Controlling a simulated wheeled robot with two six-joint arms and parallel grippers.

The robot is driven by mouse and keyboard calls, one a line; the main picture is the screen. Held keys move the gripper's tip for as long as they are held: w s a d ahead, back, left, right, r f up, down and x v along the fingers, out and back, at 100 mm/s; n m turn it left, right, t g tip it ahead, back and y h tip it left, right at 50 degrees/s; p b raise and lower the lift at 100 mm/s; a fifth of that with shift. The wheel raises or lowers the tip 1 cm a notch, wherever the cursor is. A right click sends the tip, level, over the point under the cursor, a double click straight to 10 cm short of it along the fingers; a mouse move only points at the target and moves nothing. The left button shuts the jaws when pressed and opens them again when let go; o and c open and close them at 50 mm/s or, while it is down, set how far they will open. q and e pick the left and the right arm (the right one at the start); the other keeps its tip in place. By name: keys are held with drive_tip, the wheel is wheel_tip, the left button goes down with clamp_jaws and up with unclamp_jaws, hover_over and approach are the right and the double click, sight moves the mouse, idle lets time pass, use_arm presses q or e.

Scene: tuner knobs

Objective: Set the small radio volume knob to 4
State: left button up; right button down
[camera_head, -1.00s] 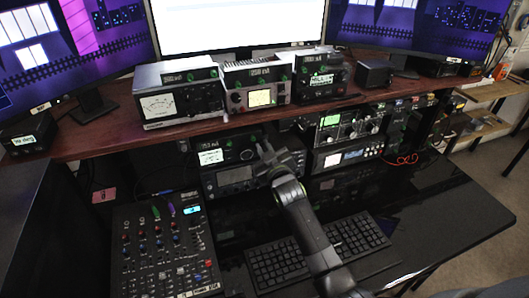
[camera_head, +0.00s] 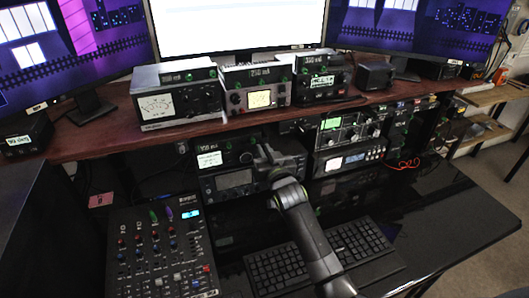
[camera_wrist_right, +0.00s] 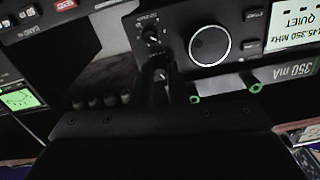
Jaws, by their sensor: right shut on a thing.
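The black radio (camera_head: 233,181) with a grey screen stands under the desk shelf in the head view. My left gripper is out of view.
Another radio (camera_head: 350,159) stands to the right. A mixer (camera_head: 160,255) and a keyboard (camera_head: 275,268) lie in front. Meters (camera_head: 177,100) line the shelf (camera_head: 90,140) above my gripper.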

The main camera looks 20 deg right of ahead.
drive_tip(key=shift+f, duration=0.1)
drive_tip(key=c, duration=1.4)
unclamp_jaws()
drive_tip(key=shift+c, duration=0.2)
drive_tip(key=shift+s, duration=0.1)
drive_tip(key=s+b, duration=0.2)
drive_tip(key=s, duration=1.5)
drive_tip(key=shift+s+d, duration=0.15)
drive_tip(key=shift+d, duration=0.15)
